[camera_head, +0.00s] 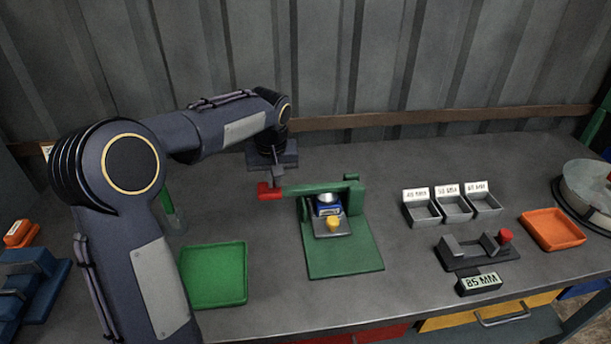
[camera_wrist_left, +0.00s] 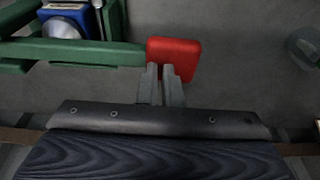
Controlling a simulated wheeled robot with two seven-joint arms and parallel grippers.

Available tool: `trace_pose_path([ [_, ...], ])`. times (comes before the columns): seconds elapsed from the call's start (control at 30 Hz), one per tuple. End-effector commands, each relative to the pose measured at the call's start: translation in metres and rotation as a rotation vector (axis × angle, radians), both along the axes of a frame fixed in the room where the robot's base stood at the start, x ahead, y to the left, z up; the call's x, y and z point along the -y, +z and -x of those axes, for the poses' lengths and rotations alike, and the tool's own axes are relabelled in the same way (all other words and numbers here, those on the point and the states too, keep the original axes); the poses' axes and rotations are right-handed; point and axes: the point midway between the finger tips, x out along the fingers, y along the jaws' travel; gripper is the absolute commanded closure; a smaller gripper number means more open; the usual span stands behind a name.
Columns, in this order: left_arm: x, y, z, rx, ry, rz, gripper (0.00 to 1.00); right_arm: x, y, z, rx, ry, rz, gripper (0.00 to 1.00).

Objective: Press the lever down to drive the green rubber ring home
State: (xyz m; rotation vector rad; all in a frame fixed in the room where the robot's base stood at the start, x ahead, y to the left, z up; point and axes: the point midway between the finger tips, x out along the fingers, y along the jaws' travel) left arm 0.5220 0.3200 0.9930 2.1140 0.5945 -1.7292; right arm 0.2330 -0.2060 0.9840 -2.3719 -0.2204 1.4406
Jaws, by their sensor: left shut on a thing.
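The green press (camera_head: 345,255) stands mid-table. Its green lever (camera_head: 318,187) lies about level across the press, with a red handle (camera_head: 268,192) at its left end. My left gripper (camera_head: 277,180) comes from above and is shut on the red handle; the wrist view shows the two fingertips (camera_wrist_left: 162,72) close together at the red handle (camera_wrist_left: 182,50). Under the lever sits a blue block (camera_head: 320,211) with a silver round part (camera_head: 327,198) on top and a yellow knob (camera_head: 333,222) in front. I cannot make out a green rubber ring. My right gripper is out of view.
A green tray (camera_head: 213,302) lies left of the press. To the right are small labelled grey bins (camera_head: 423,221), a black fixture (camera_head: 450,256) with a red knob, an "85 MM" sign (camera_head: 479,284) and an orange tray (camera_head: 553,247). A corrugated wall (camera_head: 350,60) stands behind.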

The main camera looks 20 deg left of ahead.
Motion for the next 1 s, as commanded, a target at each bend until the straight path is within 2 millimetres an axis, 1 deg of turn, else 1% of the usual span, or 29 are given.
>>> trace_pose_path([
  [0.03, 0.004, -0.002, 0.000, -0.003, -0.005, 0.006, 1.00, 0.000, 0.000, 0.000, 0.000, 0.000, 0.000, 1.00],
  [0.27, 0.003, 0.002, 0.000, -0.002, -0.004, 0.004, 1.00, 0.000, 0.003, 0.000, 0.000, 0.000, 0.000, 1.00],
  [1.0, -0.001, 0.063, 0.000, 0.000, 0.001, -0.001, 1.00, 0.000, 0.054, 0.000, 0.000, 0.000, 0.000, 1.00],
])
